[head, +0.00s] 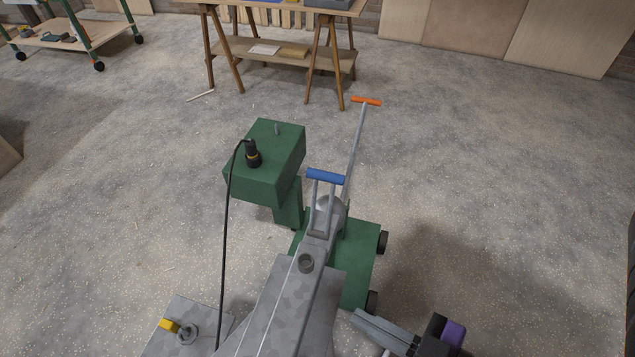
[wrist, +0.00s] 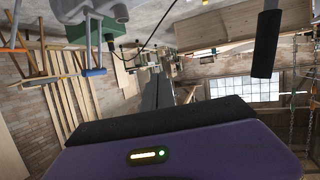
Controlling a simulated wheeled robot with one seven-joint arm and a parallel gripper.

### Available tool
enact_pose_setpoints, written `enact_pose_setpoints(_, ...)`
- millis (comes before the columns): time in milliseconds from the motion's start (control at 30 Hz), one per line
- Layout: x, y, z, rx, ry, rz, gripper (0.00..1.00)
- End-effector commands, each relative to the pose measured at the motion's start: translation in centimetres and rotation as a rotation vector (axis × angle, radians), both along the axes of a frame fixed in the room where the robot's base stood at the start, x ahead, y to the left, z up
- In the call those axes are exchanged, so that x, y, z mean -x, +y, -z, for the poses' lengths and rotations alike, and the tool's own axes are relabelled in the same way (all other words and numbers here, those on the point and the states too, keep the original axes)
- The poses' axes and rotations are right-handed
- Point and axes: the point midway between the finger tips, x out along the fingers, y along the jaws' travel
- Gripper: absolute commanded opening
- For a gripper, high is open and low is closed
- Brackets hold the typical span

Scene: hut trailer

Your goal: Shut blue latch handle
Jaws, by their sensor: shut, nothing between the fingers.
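The blue latch handle (head: 325,176) is a blue crossbar on two grey arms. It stands raised above the grey metal beam beside a rounded silver part. A blue bar (wrist: 95,72) at the left of the wrist view appears to be the same handle. My gripper (head: 356,316) is at the lower right of the head view, with a purple and black hand and grey fingers pointing up and left. It is shut and empty, apart from the handle, below and right of it. In the wrist view the dark fingers (wrist: 158,75) reach forward from the purple hand.
A green box (head: 265,165) with a plugged black cable stands left of the handle. A lever with an orange grip (head: 366,101) rises behind it. A green wheeled base (head: 352,265) lies beneath. A trestle table (head: 265,50) stands farther back. Open floor lies to the right.

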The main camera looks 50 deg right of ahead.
Motion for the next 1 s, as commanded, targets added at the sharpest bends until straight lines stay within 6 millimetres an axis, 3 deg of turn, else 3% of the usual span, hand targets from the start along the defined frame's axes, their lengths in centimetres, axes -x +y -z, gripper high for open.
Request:
enact_pose_setpoints(200, -4.0, 1.5, 6.8, 0.239, 0.173, -0.105, 0.00)
enact_pose_setpoints(300, -6.5, 1.2, 9.9, 0.404, 0.276, -0.131, 0.00)
enact_pose_setpoints(400, -9.1, 0.1, 12.0, 0.571, 0.377, -0.125, 0.00)
enact_pose_setpoints(500, -11.9, -1.6, 12.6, 0.735, 0.470, -0.084, 0.00)
enact_pose_setpoints(633, -15.5, -4.0, 11.1, 0.928, 0.583, 0.022, 0.00)
enact_pose_setpoints(733, -17.7, -5.6, 8.5, 1.047, 0.663, 0.141, 0.00)
enact_pose_setpoints(1000, -19.8, -7.3, 1.2, 1.181, 0.806, 0.445, 0.00)
